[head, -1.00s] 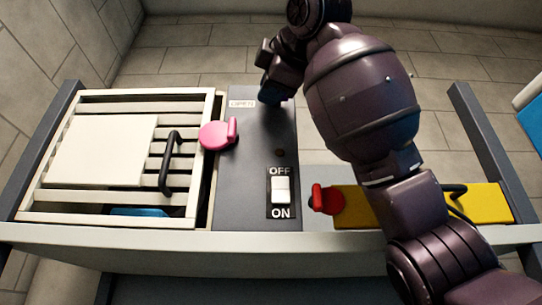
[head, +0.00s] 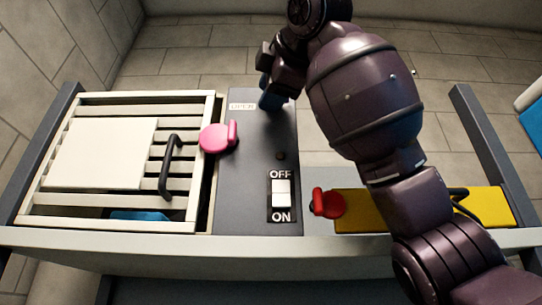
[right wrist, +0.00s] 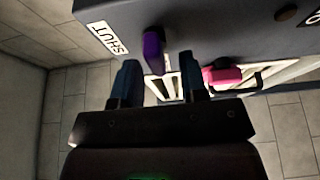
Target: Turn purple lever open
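The purple lever (right wrist: 153,50) shows in the right wrist view, beside a white SHUT label (right wrist: 108,38) on the dark panel. In the head view my right gripper and arm hide it. My right gripper (head: 266,97) is at the far end of the grey panel (head: 255,155), just right of the OPEN label (head: 242,106). In the right wrist view its two fingers (right wrist: 160,72) are apart, with the lever showing between and just beyond their tips. I cannot tell whether they touch it. My left gripper is out of view.
A pink lever (head: 217,137) sits by the slatted cream cover with a black handle (head: 170,165). A white ON/OFF switch (head: 281,193) is on the panel's near part. A red lever (head: 327,203) is beside a yellow block (head: 365,211), under my right arm.

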